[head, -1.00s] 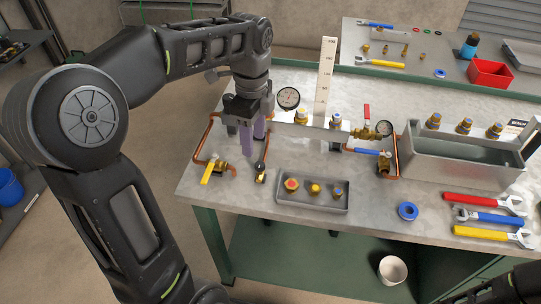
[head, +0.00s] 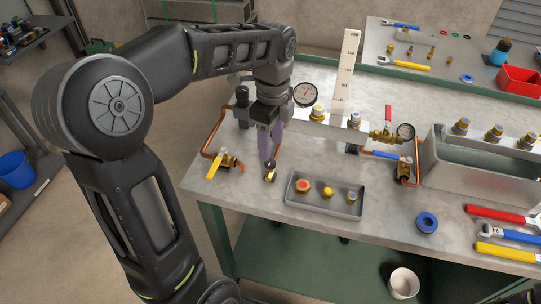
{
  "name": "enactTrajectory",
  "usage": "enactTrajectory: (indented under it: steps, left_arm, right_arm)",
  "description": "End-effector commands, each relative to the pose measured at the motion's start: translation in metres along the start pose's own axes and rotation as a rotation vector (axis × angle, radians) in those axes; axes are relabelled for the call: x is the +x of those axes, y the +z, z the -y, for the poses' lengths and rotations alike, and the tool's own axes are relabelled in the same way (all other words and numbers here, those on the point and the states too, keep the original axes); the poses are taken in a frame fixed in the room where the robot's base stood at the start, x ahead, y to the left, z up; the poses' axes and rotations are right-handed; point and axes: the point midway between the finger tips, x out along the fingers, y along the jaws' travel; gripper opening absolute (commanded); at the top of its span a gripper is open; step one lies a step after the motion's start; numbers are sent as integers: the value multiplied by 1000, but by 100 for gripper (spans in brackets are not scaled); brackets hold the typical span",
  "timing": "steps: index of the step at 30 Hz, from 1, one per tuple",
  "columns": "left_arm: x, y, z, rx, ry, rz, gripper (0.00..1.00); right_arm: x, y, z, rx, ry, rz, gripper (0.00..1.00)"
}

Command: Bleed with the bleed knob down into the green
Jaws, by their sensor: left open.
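My left gripper (head: 268,153) points down with its purple fingers open, close over a small brass fitting (head: 270,175) at the left front of the bench. The bleed knob seems to be on this fitting; the fingers cover most of it, and I cannot tell whether they touch it. A round white dial gauge (head: 305,94) stands just right of the gripper. Needle readings and any green band are too small to tell. My right gripper is not in view.
A yellow-handled valve (head: 217,164) and copper pipe (head: 209,139) sit left of the gripper. A grey tray (head: 317,208) with brass fittings lies right front. A tall scale plate (head: 347,75) stands behind. Blue tape (head: 427,222) and wrenches (head: 510,252) lie farther right.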

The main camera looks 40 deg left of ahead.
Motion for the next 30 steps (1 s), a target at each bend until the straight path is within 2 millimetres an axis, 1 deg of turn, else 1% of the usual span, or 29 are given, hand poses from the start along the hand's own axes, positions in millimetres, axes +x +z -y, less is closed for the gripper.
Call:
enactTrajectory:
  steps: [1,3,6,9,13,20,30]
  left_arm:
    - [9,0,-1,-1,4,0,48]
    - [21,0,-1,0,5,1,48]
    - [36,0,-1,0,5,0,48]
    - [46,0,0,0,3,0,48]
    - [53,0,0,0,2,-1,48]
    - [54,0,0,0,1,0,48]
    - [53,0,0,0,1,0,21]
  right_arm:
    - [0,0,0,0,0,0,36]
    - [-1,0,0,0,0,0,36]
    - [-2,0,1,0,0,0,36]
    - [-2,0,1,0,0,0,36]
    - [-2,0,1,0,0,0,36]
    - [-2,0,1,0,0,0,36]
    - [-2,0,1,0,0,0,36]
